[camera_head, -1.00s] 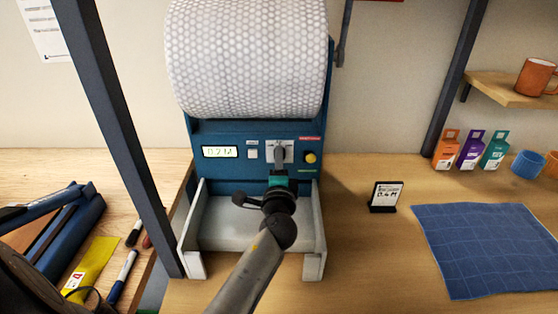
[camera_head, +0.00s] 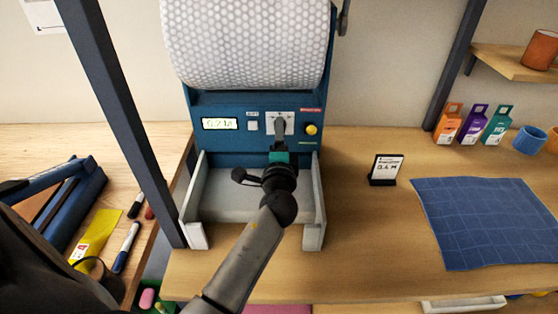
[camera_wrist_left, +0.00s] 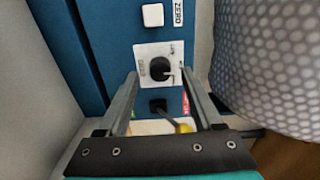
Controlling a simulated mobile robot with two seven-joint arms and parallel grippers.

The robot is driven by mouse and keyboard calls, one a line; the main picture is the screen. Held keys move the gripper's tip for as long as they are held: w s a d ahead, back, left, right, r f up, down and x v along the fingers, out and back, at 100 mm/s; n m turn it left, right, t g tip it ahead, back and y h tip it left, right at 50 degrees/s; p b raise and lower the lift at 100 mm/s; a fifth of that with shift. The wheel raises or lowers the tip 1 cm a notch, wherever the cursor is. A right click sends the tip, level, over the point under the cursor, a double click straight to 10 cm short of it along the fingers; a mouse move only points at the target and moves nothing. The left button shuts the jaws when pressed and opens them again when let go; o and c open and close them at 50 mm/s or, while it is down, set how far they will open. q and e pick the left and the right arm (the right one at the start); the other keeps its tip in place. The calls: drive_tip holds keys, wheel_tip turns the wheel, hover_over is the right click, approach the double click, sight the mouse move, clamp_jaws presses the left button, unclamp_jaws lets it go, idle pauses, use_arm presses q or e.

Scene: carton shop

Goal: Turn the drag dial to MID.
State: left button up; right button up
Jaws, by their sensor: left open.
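The drag dial is a black round knob (camera_wrist_left: 160,68) on a white plate in the wrist view, with a small pointer mark and lettering too small to read surely. In the head view its plate (camera_head: 288,119) sits on the blue front panel of the roll machine (camera_head: 220,146), partly covered by my gripper. My left gripper (camera_head: 280,128) is open in front of the plate. In the wrist view its fingers (camera_wrist_left: 158,72) stand either side of the dial; I cannot tell whether they touch it. My right gripper is not in view.
A bubble-wrap roll (camera_head: 250,40) is above. Grey side walls (camera_head: 312,215) flank the machine's tray. A card (camera_head: 385,169) stands right, beside a blue mat (camera_head: 485,222).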

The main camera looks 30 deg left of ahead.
use_arm(q)
drive_tip(key=b+v, duration=0.1)
drive_tip(key=v, duration=1.2)
drive_tip(key=shift+s+d+b, duration=0.2)
drive_tip(key=shift+s+b, duration=0.05)
drive_tip(key=shift+b, duration=0.1)
